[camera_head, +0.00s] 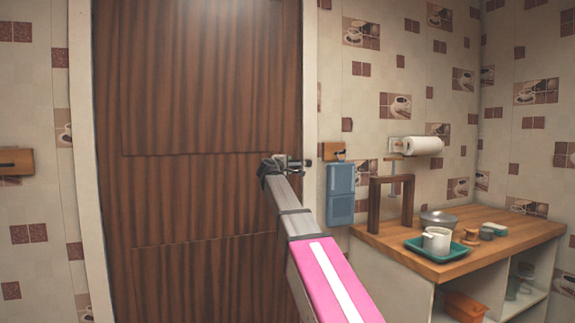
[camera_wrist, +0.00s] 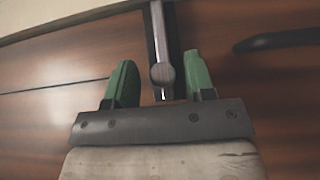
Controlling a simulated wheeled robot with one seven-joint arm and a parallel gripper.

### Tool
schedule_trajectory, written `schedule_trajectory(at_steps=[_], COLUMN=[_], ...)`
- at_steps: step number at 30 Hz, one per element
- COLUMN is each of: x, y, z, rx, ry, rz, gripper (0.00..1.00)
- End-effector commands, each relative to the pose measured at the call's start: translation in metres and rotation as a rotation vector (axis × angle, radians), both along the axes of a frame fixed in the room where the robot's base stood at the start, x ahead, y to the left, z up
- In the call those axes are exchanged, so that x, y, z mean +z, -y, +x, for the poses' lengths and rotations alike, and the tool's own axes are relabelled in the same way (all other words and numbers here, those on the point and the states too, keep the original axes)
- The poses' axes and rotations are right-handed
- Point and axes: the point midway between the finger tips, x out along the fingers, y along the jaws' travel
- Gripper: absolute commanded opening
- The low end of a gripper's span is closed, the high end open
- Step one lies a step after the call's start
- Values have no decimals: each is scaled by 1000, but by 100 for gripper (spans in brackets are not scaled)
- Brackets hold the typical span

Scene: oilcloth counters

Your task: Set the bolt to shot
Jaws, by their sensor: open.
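The bolt (camera_wrist: 162,73) is a grey metal rod with a round knob on a dark backing plate, mounted on the brown wooden door (camera_head: 200,80). In the wrist view the rod runs up toward the pale door frame. Whether its end enters the frame cannot be seen. My gripper (camera_wrist: 159,62) is open, its two green fingers on either side of the knob with gaps showing. In the head view my gripper (camera_head: 286,165) is at the door's right edge and hides most of the bolt.
A dark handle (camera_wrist: 275,41) is on the door beside the right finger. Right of the door, a blue panel (camera_head: 341,193) hangs on the wall.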

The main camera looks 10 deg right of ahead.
Motion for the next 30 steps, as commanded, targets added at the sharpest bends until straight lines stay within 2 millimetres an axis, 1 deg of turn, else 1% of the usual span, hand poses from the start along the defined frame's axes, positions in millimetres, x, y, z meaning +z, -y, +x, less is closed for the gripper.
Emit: schedule_trajectory(at_steps=[1, 3, 10, 11, 12, 15, 20, 23, 30], x=[0, 0, 0, 0, 0, 0, 1, 1, 2], y=[2, 3, 4, 4, 4, 4, 5, 11, 44], z=[5, 7, 7, 7, 7, 6, 7, 8, 17], rx=[0, 1, 1, 1, 1, 1, 1, 0, -1], ry=[0, 0, 0, 0, 0, 0, 2, 2, 2], rz=[0, 0, 0, 0, 0, 0, -1, -1, -4], gripper=[49, 49, 49, 43, 30, 0, 0, 0, 0])
